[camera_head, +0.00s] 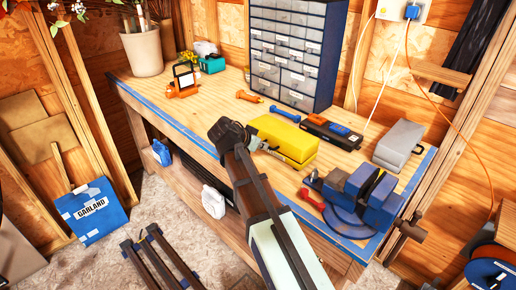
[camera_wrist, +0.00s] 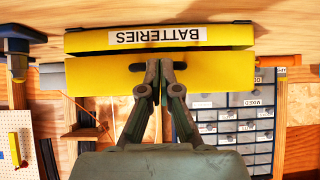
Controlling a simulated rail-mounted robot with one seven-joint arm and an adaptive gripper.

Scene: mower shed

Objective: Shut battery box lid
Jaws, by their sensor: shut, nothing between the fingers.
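The yellow battery box (camera_head: 285,136) stands on the workbench in front of the drawer cabinet. In the wrist view, which is upside down, its body front (camera_wrist: 90,41) bears a BATTERIES label. The yellow lid (camera_wrist: 215,75) with a dark slot lies close along the body, with a dark narrow gap between them. I cannot tell if the lid is fully down. My gripper (camera_wrist: 158,64) is shut and empty, its fingertips at the middle of the lid by the slot; contact is unclear. In the head view my gripper (camera_head: 258,145) is at the box's left end.
The blue vise (camera_head: 372,195) and a grey box (camera_head: 399,144) stand to the right. A black-and-orange case (camera_head: 331,132) lies behind the yellow box. The drawer cabinet (camera_head: 292,50) rises behind. A blue screwdriver (camera_head: 285,113) lies between.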

